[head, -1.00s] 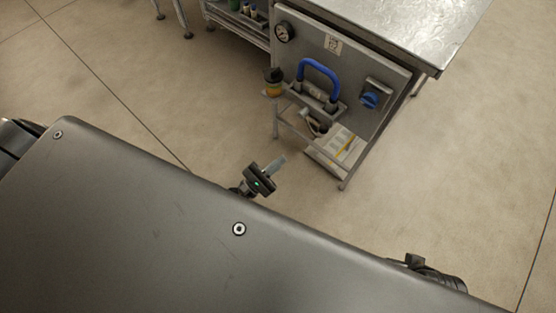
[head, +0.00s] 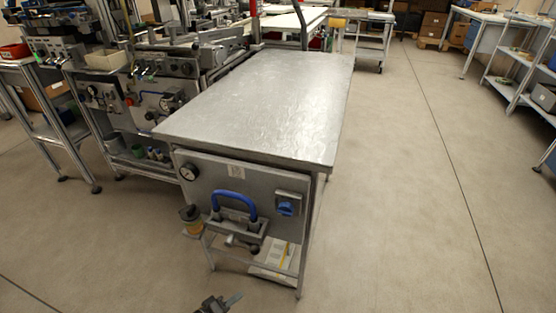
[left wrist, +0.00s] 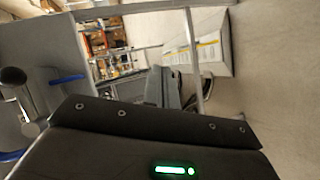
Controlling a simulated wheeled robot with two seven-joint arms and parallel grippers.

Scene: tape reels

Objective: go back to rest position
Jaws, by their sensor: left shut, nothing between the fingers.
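My left gripper (head: 232,300) shows at the bottom edge of the head view, low in front of the metal bench. Its fingers are together and hold nothing. The left wrist view shows the dark gripper housing with a green light, and beyond it the bench's underside. My right gripper is in neither current view. No tape reel can be made out clearly.
A metal bench (head: 262,105) with a bare top stands ahead, with a blue handle (head: 235,203) and a blue knob (head: 286,208) on its front. Machines (head: 160,75) stand at the left. The floor (head: 410,190) at the right is clear. Shelves (head: 530,75) stand far right.

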